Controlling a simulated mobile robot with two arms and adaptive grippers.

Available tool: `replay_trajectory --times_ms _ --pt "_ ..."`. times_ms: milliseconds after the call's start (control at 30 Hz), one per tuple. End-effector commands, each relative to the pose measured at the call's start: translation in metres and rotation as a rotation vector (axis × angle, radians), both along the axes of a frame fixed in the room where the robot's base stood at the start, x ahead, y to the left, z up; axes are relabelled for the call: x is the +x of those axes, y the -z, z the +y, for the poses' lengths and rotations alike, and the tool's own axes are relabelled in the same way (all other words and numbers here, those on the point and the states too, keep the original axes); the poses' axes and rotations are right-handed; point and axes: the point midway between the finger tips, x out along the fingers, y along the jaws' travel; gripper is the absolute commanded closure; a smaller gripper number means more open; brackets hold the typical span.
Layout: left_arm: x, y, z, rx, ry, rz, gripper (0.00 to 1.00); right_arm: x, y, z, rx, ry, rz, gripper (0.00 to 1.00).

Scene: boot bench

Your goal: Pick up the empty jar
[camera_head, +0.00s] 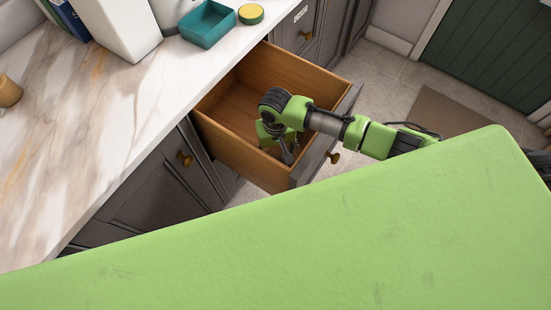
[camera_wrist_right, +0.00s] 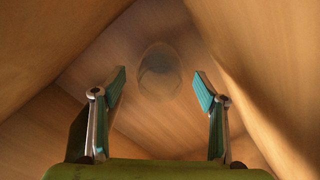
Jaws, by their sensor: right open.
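The empty jar (camera_wrist_right: 158,72) shows in the right wrist view as a clear, faint glass shape against the drawer's wooden bottom. My right gripper (camera_wrist_right: 160,88) is open, with one teal-padded finger to each side of the jar in the picture; the jar lies beyond the fingertips, and no contact shows. In the head view my right gripper (camera_head: 283,147) reaches down into the open wooden drawer (camera_head: 224,103), and the jar cannot be made out there. My left gripper is not in view.
The wooden drawer walls rise close around my right gripper. On the marble counter (camera_head: 95,110) stand a teal tray (camera_head: 207,27), a round yellow-topped tin (camera_head: 251,13), a white holder (camera_head: 127,28) and a brass-coloured cup (camera_head: 9,91). The drawer front has a knob (camera_head: 334,157).

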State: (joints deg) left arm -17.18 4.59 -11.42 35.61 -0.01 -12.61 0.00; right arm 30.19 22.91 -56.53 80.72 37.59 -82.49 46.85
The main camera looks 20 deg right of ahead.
Motion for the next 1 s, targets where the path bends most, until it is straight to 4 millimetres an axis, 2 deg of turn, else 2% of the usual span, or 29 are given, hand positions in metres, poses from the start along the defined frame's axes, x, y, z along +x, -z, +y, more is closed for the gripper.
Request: replay_trajectory --times_ms 100,267,300,467,500,800,867,1000 --pt "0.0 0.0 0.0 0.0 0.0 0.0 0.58 0.0 0.006 0.0 0.0 -0.002 0.0 0.34" --pt "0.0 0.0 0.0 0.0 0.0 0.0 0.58 0.0 0.006 0.0 0.0 -0.002 -0.001 0.34" --pt "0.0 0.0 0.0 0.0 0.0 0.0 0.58 0.0 0.006 0.0 0.0 -0.001 -0.001 0.37" --pt "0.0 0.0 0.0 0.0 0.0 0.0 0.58 0.0 0.006 0.0 0.0 -0.001 -0.001 0.78" --pt "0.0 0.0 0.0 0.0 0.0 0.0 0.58 0.0 0.006 0.0 0.0 -0.001 -0.001 0.8" --pt "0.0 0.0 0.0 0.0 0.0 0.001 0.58 0.001 0.003 0.0 0.002 -0.001 -0.003 0.8" --pt "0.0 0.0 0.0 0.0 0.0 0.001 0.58 0.001 -0.003 0.001 0.003 -0.001 -0.004 0.8" --pt "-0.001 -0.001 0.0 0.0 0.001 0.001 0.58 0.002 -0.028 0.001 0.004 -0.002 -0.006 0.8"
